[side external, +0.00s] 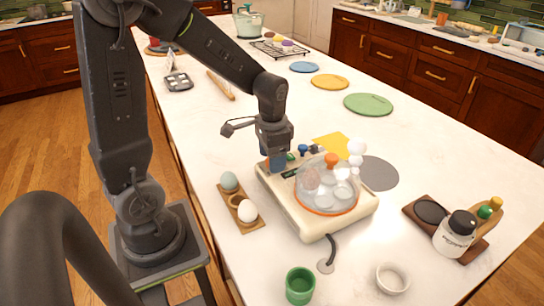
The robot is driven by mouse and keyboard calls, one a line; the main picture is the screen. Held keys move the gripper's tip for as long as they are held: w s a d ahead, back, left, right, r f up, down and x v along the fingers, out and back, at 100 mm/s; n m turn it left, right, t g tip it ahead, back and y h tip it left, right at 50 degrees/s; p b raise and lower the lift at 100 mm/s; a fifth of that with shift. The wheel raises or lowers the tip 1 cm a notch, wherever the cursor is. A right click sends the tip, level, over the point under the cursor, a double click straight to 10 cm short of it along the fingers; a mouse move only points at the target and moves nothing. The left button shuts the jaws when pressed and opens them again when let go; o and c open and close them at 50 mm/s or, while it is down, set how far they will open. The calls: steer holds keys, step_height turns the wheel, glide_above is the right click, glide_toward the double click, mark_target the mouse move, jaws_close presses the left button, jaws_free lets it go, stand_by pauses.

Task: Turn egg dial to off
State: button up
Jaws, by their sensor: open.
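A cream egg cooker (318,222) stands on the white counter in the side external view. A clear dome lid (327,185) with an orange rim and orange knob covers several pale round shapes.
A wooden egg holder (237,204) with two eggs is left of the cooker. A green cup (300,285) and white bowl (393,278) stand in front. A wooden tray (415,222) with a jar (454,233) is at right. Coloured round mats lie behind.

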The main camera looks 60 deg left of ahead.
steer(key=shift+f, duration=0.15)
steer(key=c, duration=0.9)
